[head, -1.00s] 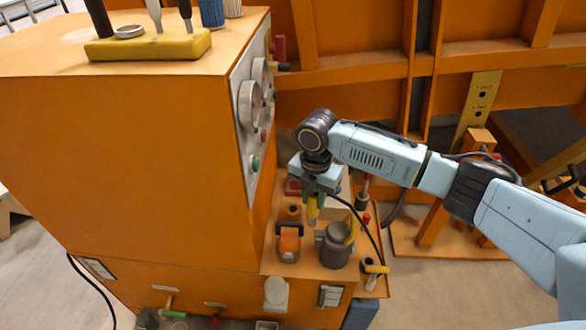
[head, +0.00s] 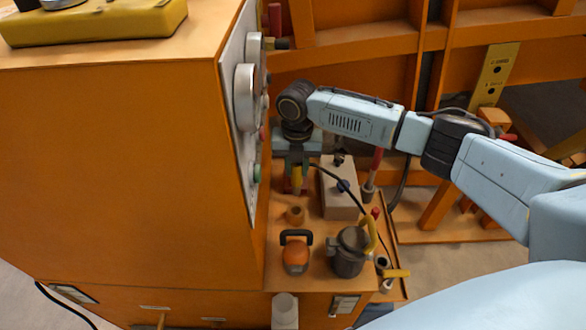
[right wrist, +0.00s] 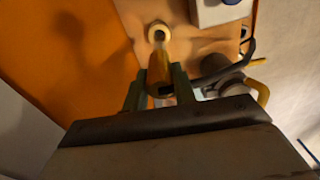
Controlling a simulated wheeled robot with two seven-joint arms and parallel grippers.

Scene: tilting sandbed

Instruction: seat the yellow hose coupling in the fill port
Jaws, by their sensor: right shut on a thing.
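My right gripper (head: 297,186) is shut on the yellow hose coupling (head: 297,176), which points down above the bench shelf. In the right wrist view the coupling (right wrist: 159,72) lies between the two fingers (right wrist: 158,92). A dark hose (head: 340,183) trails from it to the right. A short brown ring-shaped socket (head: 294,215), apparently the fill port, stands on the shelf just below the coupling in the head view. In the right wrist view its pale round rim (right wrist: 158,32) shows beyond the coupling's tip, apart from it as far as I can tell. My left gripper is not in view.
The tall orange cabinet (head: 130,150) with gauges (head: 245,95) stands close left of the gripper. A white box (head: 341,190) is at its right. An orange, black-handled object (head: 295,253) and a grey pot (head: 349,252) with a yellow handle stand in front.

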